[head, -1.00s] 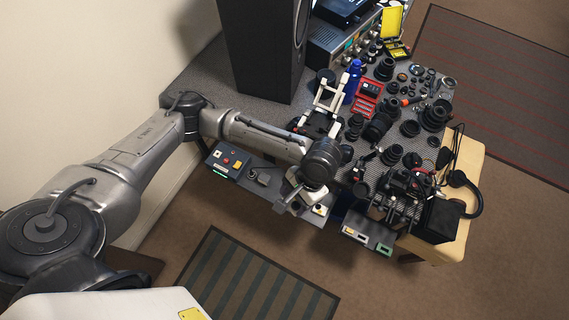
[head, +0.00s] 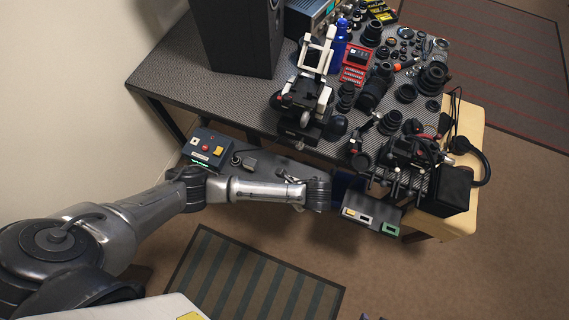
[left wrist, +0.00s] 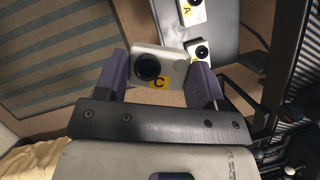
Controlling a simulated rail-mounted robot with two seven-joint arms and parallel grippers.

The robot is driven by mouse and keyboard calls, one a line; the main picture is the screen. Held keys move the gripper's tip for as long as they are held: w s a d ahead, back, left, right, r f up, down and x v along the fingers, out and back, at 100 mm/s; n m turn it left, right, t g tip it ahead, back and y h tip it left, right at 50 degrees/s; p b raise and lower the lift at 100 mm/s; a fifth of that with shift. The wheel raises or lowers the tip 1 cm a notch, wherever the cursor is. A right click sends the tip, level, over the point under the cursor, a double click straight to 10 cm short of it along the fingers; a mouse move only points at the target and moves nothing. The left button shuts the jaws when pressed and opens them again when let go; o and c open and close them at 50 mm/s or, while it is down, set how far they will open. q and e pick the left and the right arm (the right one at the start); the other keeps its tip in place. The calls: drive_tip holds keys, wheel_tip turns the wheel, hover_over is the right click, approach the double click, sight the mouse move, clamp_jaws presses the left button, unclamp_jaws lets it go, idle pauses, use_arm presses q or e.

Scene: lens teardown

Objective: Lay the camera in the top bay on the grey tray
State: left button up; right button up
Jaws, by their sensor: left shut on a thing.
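My left gripper (left wrist: 158,78) is shut on a small white camera (left wrist: 172,72) with a dark round lens and a yellow "C" label, held between its purple fingers. In the head view my left wrist hides the gripper and this camera. The grey tray (left wrist: 225,35) lies beyond the held camera in the left wrist view, toward the top right. Camera "A" (left wrist: 192,12) and another white camera with a partly hidden yellow label (left wrist: 198,50) lie on it. In the head view part of the tray (head: 270,168) shows behind my forearm. My right gripper is out of view.
A control box (head: 208,146) with buttons stands left of the tray. A grey box with yellow, white and green openings (head: 372,218) is right of my wrist. The workbench (head: 180,80) behind is crowded with lenses and a white-armed stand (head: 312,85). A striped mat (head: 255,275) lies on the floor.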

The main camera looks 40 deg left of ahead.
use_arm(q)
drive_tip(key=m, duration=0.2)
drive_tip(key=w+a+f+m+t, duration=0.1)
drive_tip(key=w+m+t, duration=0.1)
drive_tip(key=m, duration=0.1)
drive_tip(key=shift+a+f+m+h, duration=0.3)
drive_tip(key=shift+a+h, duration=0.05)
drive_tip(key=shift+h, duration=0.05)
drive_tip(key=a+f+m+h+b, duration=0.1)
drive_tip(key=a+f+m, duration=0.1)
drive_tip(key=a, duration=0.2)
drive_tip(key=w+a+f+m+b, duration=0.1)
drive_tip(key=a+f+m, duration=0.1)
drive_tip(key=a, duration=0.3)
drive_tip(key=w+a+f+m+t+h+b, duration=0.1)
drive_tip(key=a+f+m, duration=0.2)
drive_tip(key=a, duration=0.1)
drive_tip(key=shift+w+a+h, duration=0.15)
drive_tip(key=shift+a+h, duration=0.05)
drive_tip(key=shift+h, duration=0.1)
drive_tip(key=shift+f+b, duration=0.8)
drive_tip(key=shift+f, duration=1.25)
drive_tip(key=shift+f, duration=0.1)
drive_tip(key=o, duration=0.9)
drive_tip(key=shift+o, duration=0.2)
